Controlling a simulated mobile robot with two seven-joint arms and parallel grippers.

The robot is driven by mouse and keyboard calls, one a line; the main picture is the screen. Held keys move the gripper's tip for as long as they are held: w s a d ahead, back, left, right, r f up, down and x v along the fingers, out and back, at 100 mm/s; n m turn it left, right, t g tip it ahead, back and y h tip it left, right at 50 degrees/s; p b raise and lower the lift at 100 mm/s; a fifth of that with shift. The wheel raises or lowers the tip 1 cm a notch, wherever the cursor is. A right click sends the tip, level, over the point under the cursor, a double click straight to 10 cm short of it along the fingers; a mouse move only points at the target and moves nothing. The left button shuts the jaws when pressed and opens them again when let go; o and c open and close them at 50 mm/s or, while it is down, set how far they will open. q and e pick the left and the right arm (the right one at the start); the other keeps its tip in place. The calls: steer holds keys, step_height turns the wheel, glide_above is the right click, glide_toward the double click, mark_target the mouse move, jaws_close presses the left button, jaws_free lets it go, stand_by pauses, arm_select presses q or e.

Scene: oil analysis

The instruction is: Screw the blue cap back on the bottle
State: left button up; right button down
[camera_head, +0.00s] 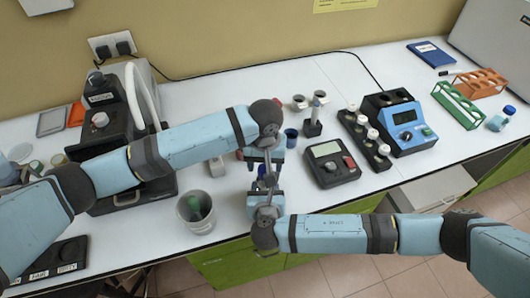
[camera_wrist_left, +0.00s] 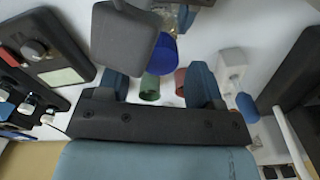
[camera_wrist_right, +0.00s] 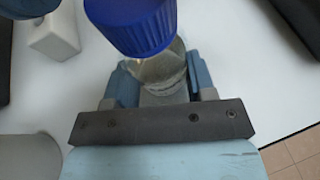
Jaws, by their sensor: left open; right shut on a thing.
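The clear bottle (camera_wrist_right: 165,72) is upright between the fingers of my right gripper (camera_wrist_right: 163,90), which is shut on it. The blue cap (camera_wrist_right: 135,22) sits over the bottle's mouth; I cannot tell how tight it is. In the head view the cap (camera_head: 262,171) shows small and dark between my two grippers, and the bottle is mostly hidden. My left gripper (camera_head: 261,157) is open just above my right gripper (camera_head: 265,194). In the left wrist view a dark blue round shape (camera_wrist_left: 164,52), which looks like the cap, lies beyond the left gripper's open fingers (camera_wrist_left: 157,88).
A grey bin (camera_head: 195,212) stands left of my grippers near the front edge. A dark meter (camera_head: 330,163) and a blue-and-grey instrument (camera_head: 398,122) stand to the right. A white block (camera_wrist_right: 52,36) is near the bottle.

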arm_select(q)
steer(key=shift+f, duration=1)
steer(key=c, duration=0.9)
steer(key=m, duration=0.3)
steer(key=o, duration=1)
